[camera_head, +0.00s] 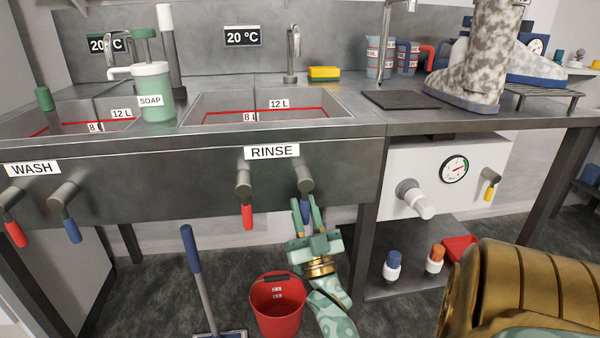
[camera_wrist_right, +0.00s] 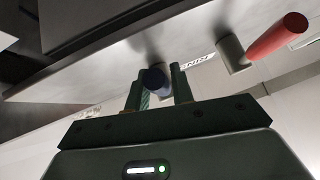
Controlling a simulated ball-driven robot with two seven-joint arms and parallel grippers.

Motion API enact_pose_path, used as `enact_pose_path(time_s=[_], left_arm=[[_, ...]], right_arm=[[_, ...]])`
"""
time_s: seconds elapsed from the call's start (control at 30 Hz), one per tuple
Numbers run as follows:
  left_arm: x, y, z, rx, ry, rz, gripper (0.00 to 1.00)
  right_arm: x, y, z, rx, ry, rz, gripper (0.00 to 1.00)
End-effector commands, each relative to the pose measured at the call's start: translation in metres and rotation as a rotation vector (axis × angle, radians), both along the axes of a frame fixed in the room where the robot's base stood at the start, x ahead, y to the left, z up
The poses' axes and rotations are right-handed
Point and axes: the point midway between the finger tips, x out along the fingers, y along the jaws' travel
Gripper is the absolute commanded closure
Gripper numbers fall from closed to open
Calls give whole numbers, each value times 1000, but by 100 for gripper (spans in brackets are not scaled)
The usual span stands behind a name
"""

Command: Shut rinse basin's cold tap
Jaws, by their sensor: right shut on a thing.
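My right gripper (camera_head: 305,205) reaches up from below, shut on the blue lever with a finger on each side. The right wrist view shows the blue lever end (camera_wrist_right: 156,80) between the two fingers (camera_wrist_right: 160,88). The hot tap's red lever (camera_head: 247,217) hangs down just left, apart from the gripper. My left gripper is not in view.
A red bucket (camera_head: 277,312) stands on the floor below my right gripper, with a blue-handled tool (camera_head: 196,265) beside it. The wash taps' red (camera_head: 16,234) and blue (camera_head: 72,231) levers are at far left. A white valve (camera_head: 418,203) juts out at right.

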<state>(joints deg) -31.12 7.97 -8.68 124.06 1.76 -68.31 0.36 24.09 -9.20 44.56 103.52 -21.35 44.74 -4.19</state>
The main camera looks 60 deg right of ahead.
Motion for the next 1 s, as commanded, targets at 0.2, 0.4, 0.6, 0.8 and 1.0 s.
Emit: enact_pose_path(time_s=[0.2,0.4,0.6,0.8,1.0], left_arm=[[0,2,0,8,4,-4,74],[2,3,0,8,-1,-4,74],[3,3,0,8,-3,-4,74],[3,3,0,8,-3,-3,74],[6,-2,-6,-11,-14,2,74]], right_arm=[[-1,1,-1,14,-10,2,100],[-1,1,-1,14,-12,4,100],[-1,1,-1,12,-12,4,55],[-1,1,0,11,-12,2,55],[1,1,-14,10,-6,5,55]])
